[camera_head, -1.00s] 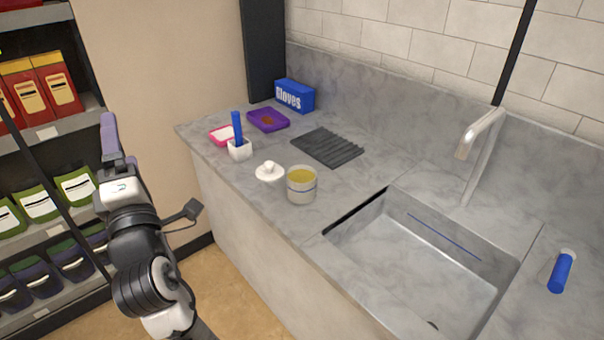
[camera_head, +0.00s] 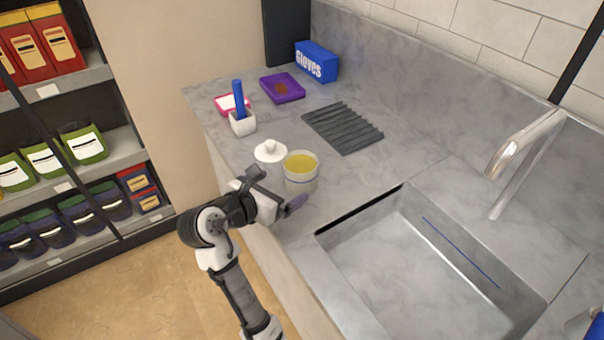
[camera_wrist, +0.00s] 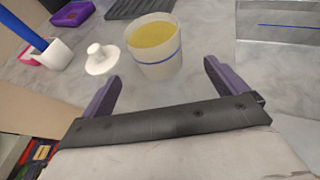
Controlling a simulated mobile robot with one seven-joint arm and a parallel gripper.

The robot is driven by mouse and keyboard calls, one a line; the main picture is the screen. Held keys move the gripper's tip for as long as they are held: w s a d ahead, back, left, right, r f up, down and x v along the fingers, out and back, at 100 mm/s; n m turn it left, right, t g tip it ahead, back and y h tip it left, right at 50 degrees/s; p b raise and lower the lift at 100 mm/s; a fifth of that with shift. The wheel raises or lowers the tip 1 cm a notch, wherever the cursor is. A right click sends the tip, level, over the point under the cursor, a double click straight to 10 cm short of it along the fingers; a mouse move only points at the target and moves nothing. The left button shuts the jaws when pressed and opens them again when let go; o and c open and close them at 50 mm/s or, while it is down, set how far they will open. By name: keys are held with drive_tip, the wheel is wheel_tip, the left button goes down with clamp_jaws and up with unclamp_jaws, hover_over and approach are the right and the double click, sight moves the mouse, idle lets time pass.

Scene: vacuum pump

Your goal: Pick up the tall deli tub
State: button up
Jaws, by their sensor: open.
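The tall deli tub (camera_head: 300,173) is a pale, translucent round tub with a blue band and yellow contents. It stands upright on the counter near the front edge, left of the sink. In the wrist view the tub (camera_wrist: 155,58) is just beyond the fingertips, above the gap between them. My gripper (camera_head: 296,203) is at the counter's front edge, close in front of the tub. In the wrist view my gripper (camera_wrist: 160,75) has its two purple fingers wide apart with nothing between them. A white lid with a knob (camera_head: 269,151) lies just left of the tub.
A white holder (camera_head: 242,123) with a blue stick, a pink-rimmed tray (camera_head: 226,104), a purple tray (camera_head: 283,88) and a blue gloves box (camera_head: 316,62) stand at the back left. A dark ridged mat (camera_head: 343,128) lies behind the tub. The sink (camera_head: 420,270) is to the right.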

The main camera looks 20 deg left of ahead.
sight(309, 169)
drive_tip(key=x, duration=1)
drive_tip(key=shift+w+a+p, duration=0.1)
drive_tip(key=shift+a+p, duration=0.1)
drive_tip(key=shift+p, duration=0.15)
drive_tip(key=c, duration=1.1)
drive_tip(key=shift+o, duration=0.2)
drive_tip(key=shift+r, duration=0.15)
